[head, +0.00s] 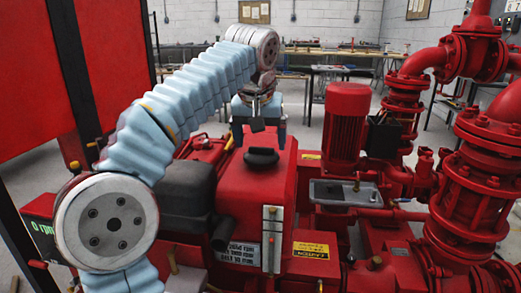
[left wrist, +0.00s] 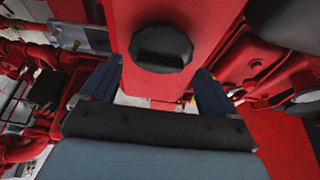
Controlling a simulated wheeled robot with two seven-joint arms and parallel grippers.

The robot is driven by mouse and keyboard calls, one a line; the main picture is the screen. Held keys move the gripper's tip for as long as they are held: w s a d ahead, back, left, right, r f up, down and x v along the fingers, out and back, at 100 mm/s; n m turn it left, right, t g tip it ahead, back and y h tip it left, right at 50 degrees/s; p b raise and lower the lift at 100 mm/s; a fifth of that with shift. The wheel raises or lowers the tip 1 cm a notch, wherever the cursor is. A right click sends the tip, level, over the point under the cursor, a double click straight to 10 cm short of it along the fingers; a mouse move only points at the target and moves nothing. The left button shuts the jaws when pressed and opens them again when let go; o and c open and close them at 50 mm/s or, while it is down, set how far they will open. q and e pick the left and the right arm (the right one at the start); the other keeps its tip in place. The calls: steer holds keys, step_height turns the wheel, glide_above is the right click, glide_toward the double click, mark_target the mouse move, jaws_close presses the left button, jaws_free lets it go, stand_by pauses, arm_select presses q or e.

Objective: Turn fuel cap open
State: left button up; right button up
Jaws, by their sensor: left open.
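The fuel cap (head: 261,157) is a round black knob with a raised grip bar, on top of the red fuel tank (head: 250,190). In the left wrist view the cap (left wrist: 161,48) shows at the upper middle, on the red tank top (left wrist: 215,25). My left gripper (head: 257,122) hangs above and behind the cap in the head view. In the left wrist view its two dark fingers (left wrist: 156,85) are apart, with nothing between them, and the cap lies just beyond their tips. The gripper does not appear to touch the cap. My right gripper is not in view.
A red vertical motor (head: 343,120) stands right of the tank, with large red pipes and valves (head: 485,150) farther right. A dark engine part (head: 187,187) is at the tank's left. A red panel (head: 35,75) stands at far left. Workbenches (head: 330,72) line the back.

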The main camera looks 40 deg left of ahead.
arm_select(q)
steer(key=shift+x, duration=0.75)
steer(key=c, duration=1.1)
steer(key=shift+o, duration=0.2)
